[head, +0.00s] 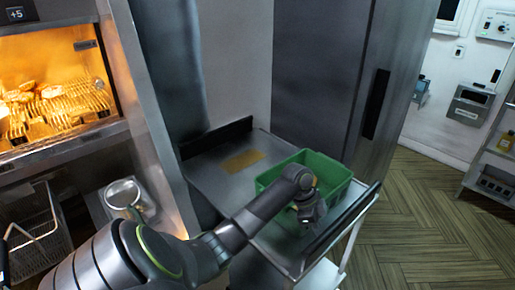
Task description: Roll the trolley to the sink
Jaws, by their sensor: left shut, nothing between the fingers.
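The trolley (215,172) has a grey metal top with dark raised edges and a pale frame at its right side. It stands between the lit warming cabinet and a tall dark cabinet. A green crate (335,170) sits on its top. My left arm reaches across from the bottom left, partly covering the trolley top and the crate. My left gripper (309,218) is shut and empty, in front of the crate and close to the trolley's right edge rail (343,222). I cannot tell whether it touches the rail. My right gripper and the sink are not in view.
The lit warming cabinet (55,100) is at the left, with a wire basket (38,245) and a metal pot (123,192) below. The tall dark cabinet (325,75) stands behind the trolley. Wood floor (420,220) is clear at the right, before a shelf (492,165).

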